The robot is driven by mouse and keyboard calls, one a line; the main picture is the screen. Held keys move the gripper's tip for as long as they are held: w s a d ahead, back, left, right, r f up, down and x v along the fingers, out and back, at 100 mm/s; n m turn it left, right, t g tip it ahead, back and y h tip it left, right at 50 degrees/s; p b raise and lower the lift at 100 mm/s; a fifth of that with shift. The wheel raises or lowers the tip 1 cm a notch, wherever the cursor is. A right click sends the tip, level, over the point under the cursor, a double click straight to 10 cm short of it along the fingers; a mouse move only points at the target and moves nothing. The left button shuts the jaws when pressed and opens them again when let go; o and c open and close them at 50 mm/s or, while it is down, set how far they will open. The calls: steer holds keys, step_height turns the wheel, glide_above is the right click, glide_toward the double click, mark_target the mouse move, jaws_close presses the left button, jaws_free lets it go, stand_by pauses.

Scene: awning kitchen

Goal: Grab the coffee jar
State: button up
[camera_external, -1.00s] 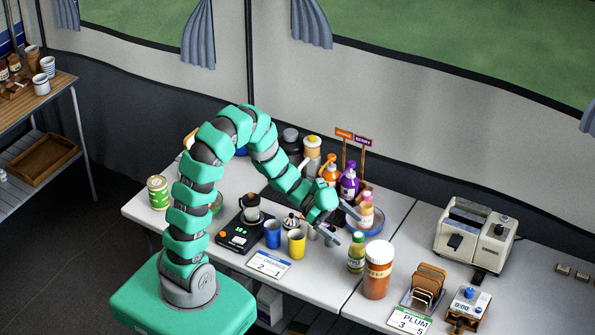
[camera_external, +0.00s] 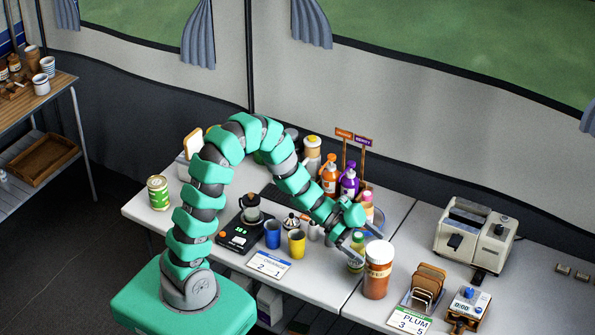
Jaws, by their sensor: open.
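A tall orange-brown jar (camera_external: 377,279) with a pale label band stands upright on the table; it looks like the coffee jar, though its lettering is too small to read. My gripper (camera_external: 366,244) is open and empty. It is just behind and above the jar's top, with its fingers spread and pointing down toward the right.
A blue cup (camera_external: 272,235), a yellow cup (camera_external: 297,244) and a scale (camera_external: 239,236) stand to the left. Syrup pump bottles (camera_external: 348,183) stand behind my gripper. A toast rack (camera_external: 428,283) and a toaster (camera_external: 475,238) are to the right.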

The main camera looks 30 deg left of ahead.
mark_target(380, 254)
steer(key=shift+b+x, duration=0.45)
steer(key=shift+x, duration=2.2)
steer(key=shift+f, duration=0.1)
steer(key=c, duration=1.9)
steer(key=shift+c, duration=0.2)
